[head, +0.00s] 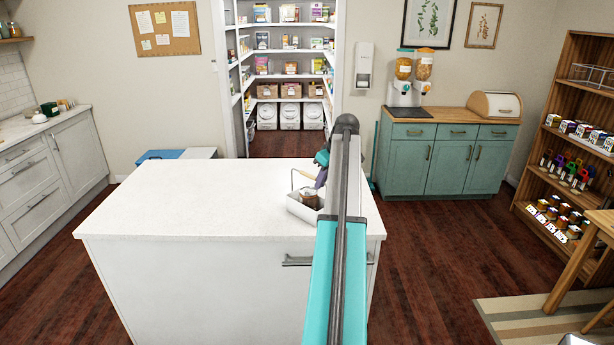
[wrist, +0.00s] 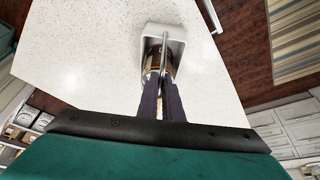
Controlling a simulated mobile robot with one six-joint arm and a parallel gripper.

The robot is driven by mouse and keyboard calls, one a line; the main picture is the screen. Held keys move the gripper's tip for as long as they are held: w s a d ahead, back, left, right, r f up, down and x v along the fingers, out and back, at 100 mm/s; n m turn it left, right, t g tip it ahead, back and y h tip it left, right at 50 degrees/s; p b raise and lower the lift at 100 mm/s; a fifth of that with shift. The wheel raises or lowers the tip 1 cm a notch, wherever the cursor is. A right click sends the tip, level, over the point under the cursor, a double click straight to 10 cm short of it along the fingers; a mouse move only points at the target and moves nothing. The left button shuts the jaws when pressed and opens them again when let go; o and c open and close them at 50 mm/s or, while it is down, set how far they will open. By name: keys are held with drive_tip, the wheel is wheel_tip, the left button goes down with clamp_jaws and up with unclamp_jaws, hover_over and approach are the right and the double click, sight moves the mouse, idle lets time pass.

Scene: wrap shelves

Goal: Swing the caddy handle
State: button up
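A small light-grey caddy (head: 302,211) stands on the white island top near its right edge, partly behind my arm. It also shows in the wrist view (wrist: 178,32), with a brown jar (head: 309,197) inside. Its thin handle (head: 293,181) stands raised above it in the head view. In the wrist view the handle (wrist: 164,50) runs toward my dark fingers. My gripper (wrist: 162,84) is at the handle, its fingers close together on either side of it with little gap. It appears shut on the handle; the exact contact is hidden.
The rest of the island top (head: 190,200) is clear. A pantry with stocked shelves (head: 290,60) lies behind. A teal cabinet (head: 450,160) with dispensers and a bread box stands at the back right. A wooden shelf rack (head: 565,130) is at far right.

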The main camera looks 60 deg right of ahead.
drive_tip(key=shift+o, duration=0.2)
drive_tip(key=shift+d, duration=0.25)
drive_tip(key=shift+s+d+f, duration=0.1)
drive_tip(key=shift+d, duration=0.45)
drive_tip(key=shift+s+d+f, duration=0.1)
drive_tip(key=shift+d, duration=0.6)
drive_tip(key=shift+d+f, duration=0.1)
drive_tip(key=shift+d, duration=0.1)
drive_tip(key=shift+s+d+f, duration=0.15)
drive_tip(key=shift+d+f, duration=0.1)
drive_tip(key=shift+d, duration=0.25)
drive_tip(key=shift+s+d+f, duration=0.1)
drive_tip(key=shift+d+f, duration=0.1)
drive_tip(key=shift+d, duration=0.3)
drive_tip(key=shift+d+b, duration=0.2)
drive_tip(key=shift+b, duration=0.1)
